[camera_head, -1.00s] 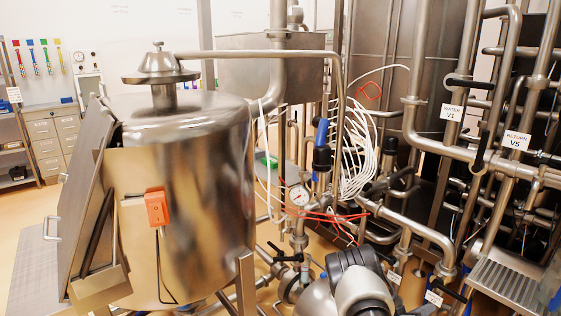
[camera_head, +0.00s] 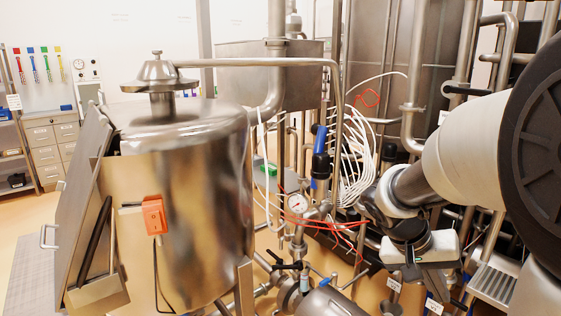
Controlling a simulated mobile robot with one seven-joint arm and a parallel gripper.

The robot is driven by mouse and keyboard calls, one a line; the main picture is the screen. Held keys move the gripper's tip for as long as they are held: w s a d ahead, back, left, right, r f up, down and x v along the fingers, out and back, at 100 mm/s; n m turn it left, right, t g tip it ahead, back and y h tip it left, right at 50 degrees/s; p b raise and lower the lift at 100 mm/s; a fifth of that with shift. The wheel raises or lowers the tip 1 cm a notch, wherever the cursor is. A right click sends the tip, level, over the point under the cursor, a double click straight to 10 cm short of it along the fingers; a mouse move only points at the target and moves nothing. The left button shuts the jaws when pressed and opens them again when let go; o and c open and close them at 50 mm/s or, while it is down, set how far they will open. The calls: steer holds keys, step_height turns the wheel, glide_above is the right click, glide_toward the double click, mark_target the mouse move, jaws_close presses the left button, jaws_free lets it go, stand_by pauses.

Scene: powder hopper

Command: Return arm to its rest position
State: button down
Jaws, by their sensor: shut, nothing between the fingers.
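My arm reaches in from the right edge in the head view, with its large pale links close to the camera. My gripper (camera_head: 432,266) is at the end of the arm, at the lower right, pointing down in front of the pipework. It is shut and empty. Its fingertips are small and hard to make out. It is well to the right of the steel hopper vessel (camera_head: 205,190) and does not appear to touch it.
An orange switch box (camera_head: 154,214) is on the vessel's front. A pressure gauge (camera_head: 298,203), red and white hoses, and a steel pipe rack (camera_head: 412,120) stand behind my gripper. A stepped grating (camera_head: 493,280) is at the lower right. Drawers (camera_head: 50,140) stand far left.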

steer(key=s+a+r+n+t+y, duration=0.3)
steer(key=s+a, duration=0.3)
steer(key=a, duration=0.2)
steer(key=s+a+r+n+t+y, duration=0.2)
steer(key=s+a+r+n+y, duration=0.15)
steer(key=s+a, duration=0.4)
step_height(320, 180, up, 22)
steer(key=w+a+p, duration=0.1)
steer(key=w+p, duration=0.1)
steer(key=p, duration=1.9)
steer(key=shift+a+f, duration=0.2)
steer(key=shift+f, duration=0.05)
steer(key=shift+m, duration=0.25)
